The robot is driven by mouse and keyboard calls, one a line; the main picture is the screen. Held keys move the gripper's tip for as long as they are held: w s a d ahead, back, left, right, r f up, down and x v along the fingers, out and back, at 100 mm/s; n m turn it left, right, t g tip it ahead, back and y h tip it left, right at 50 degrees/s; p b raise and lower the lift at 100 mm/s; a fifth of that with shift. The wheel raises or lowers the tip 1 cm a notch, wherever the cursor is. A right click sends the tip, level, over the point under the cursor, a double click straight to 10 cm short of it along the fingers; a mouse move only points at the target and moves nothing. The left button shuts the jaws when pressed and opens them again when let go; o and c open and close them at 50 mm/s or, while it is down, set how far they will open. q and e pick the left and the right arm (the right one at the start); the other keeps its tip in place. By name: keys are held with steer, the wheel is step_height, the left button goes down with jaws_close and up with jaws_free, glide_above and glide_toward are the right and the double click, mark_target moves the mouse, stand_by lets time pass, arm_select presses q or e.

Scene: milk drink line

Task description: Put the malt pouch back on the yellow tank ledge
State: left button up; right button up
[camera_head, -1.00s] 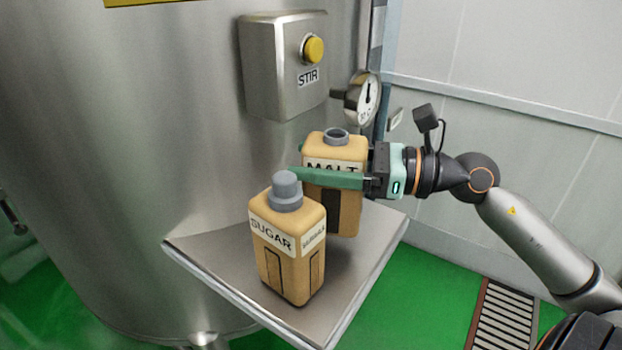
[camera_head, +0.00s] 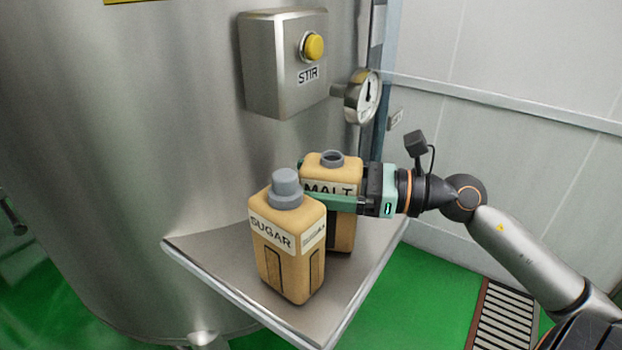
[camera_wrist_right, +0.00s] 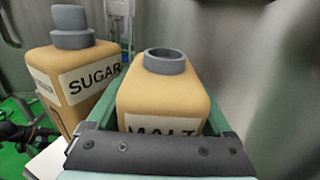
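The malt pouch (camera_head: 332,172) is a tan, upright container with a grey open neck and a MALT label. It is over the back part of the steel ledge (camera_head: 215,262) on the tank, behind the sugar container. My right gripper (camera_head: 330,200) comes in from the right with its green fingers along both sides of the malt pouch, shut on it. The pouch also shows between the fingers in the right wrist view (camera_wrist_right: 165,95). Its base is partly hidden by the sugar container, and I cannot tell whether it touches the ledge. My left gripper is out of view.
The capped sugar container (camera_head: 285,240) stands on the ledge close in front of the malt pouch, partly overlapping it in view. Behind are the steel tank (camera_head: 130,150), with a yellow sign edge at top, the STIR button box (camera_head: 275,65) and a gauge (camera_head: 368,95).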

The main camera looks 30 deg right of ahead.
steer(key=shift+r, duration=0.2)
steer(key=shift+s+d+f, duration=0.15)
steer(key=shift+s+d, duration=0.25)
steer(key=shift+d, duration=0.05)
arm_select(q)
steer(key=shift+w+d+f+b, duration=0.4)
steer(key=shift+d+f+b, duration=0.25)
steer(key=shift+b, duration=0.6)
arm_select(e)
steer(key=v, duration=1)
steer(key=shift+s+d, duration=0.25)
steer(key=shift+s, duration=0.05)
